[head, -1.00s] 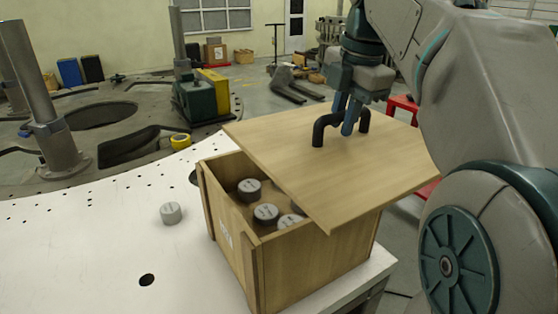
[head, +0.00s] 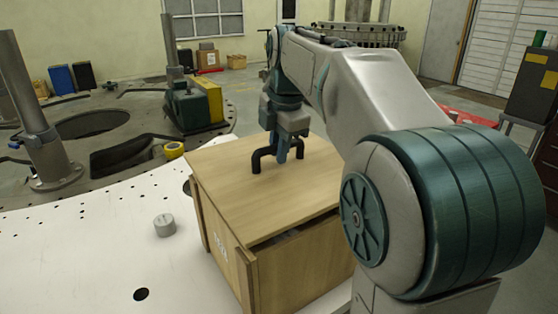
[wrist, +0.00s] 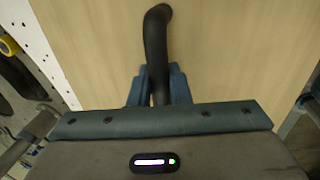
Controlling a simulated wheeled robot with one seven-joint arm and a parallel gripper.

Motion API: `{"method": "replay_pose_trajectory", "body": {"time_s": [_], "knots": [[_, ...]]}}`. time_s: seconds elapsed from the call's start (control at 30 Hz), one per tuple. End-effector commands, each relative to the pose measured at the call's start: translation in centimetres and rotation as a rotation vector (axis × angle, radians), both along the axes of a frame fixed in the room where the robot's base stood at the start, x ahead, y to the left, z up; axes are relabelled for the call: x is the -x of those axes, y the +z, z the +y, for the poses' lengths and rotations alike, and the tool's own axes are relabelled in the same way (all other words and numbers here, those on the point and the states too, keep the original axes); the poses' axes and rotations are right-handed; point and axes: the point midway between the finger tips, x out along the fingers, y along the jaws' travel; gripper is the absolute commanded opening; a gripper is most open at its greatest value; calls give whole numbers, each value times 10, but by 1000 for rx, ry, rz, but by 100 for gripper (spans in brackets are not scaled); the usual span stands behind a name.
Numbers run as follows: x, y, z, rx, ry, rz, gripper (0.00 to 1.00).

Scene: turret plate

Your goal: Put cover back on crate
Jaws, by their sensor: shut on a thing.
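The wooden crate (head: 300,272) stands on the white plate in the head view. Its flat wooden cover (head: 240,200) lies over the crate's top, slightly askew, with a dark gap along the near right edge. The cover has a black handle (head: 257,160), which also shows in the wrist view (wrist: 157,40). My gripper (head: 282,155) is shut on this handle from above; in the wrist view its blue fingers (wrist: 160,88) close around the bar. The crate's inside is almost wholly hidden by the cover.
A grey cylinder (head: 164,225) stands on the white plate (head: 90,240) left of the crate. A yellow tape roll (head: 174,150) lies beyond it. A metal post (head: 40,110) rises at far left. The plate's left part is mostly clear.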

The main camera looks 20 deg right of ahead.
Motion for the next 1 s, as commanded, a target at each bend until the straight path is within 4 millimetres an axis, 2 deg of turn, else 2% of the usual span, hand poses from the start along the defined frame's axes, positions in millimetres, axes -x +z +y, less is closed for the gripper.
{"method": "replay_pose_trajectory", "body": {"time_s": [0.3, 0.73, 0.77, 0.8, 0.83, 1.0], "knots": [[0, -33, 0, 0, 0, -2, 0], [0, -39, 0, 0, 0, -2, 0], [1, -40, 0, 0, 0, 1, 22], [1, -39, 0, 0, 0, 1, 33], [1, -39, 0, 0, 0, 1, 38], [1, -39, 0, 0, 0, 1, 38]]}}
